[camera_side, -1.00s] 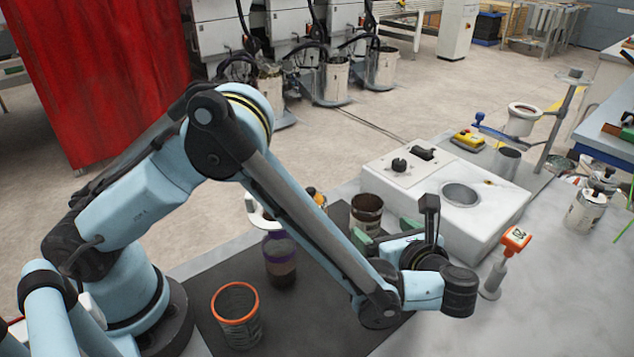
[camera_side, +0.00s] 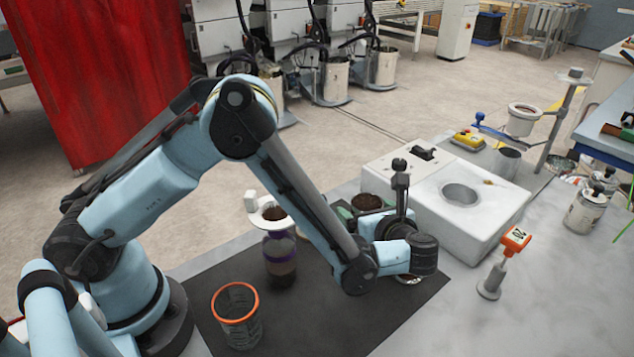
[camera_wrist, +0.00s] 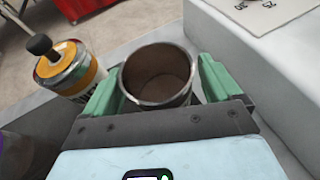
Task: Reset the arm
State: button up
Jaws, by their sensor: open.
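My gripper (camera_wrist: 157,78) is open, with green fingers on either side of a round metal cup (camera_wrist: 158,82) in the wrist view. A gap shows beside the cup's right wall; I cannot tell whether either finger touches it. In the side view the cup (camera_side: 367,203) stands behind my wrist, and its lower part is hidden. One green finger (camera_side: 343,212) shows at its left. My arm is bent, with the elbow high and the forearm sloping down to the right over the dark mat (camera_side: 300,320).
An orange-rimmed container (camera_side: 237,318) and a purple-banded jar (camera_side: 280,262) stand on the mat. A white machine block (camera_side: 490,225) is right of my wrist, with an orange-headed tool (camera_side: 492,280) in front. A jar with a yellow band (camera_wrist: 72,70) is left of the cup.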

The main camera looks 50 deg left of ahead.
jog(key=shift+f, duration=0.45)
jog(key=v, duration=1.2)
jog(key=shift+d+f, duration=0.1)
jog(key=shift+f, duration=0.05)
jog(key=x, duration=1.2)
jog(key=shift+f, duration=0.2)
notch_tip(320, 180, up, 4)
jog(key=s+d+r, duration=0.7)
jog(key=d, duration=0.2)
jog(key=w+a+r+m+t+h, duration=0.2)
jog(key=a+r+m+t+h, duration=0.2)
jog(key=a+r, duration=0.4)
jog(key=shift+a+m+t+h, duration=0.3)
jog(key=shift+a+m+t, duration=0.7)
jog(key=shift+a, duration=1.7)
jog(key=shift+r+m, duration=0.1)
jog(key=shift+m, duration=0.2)
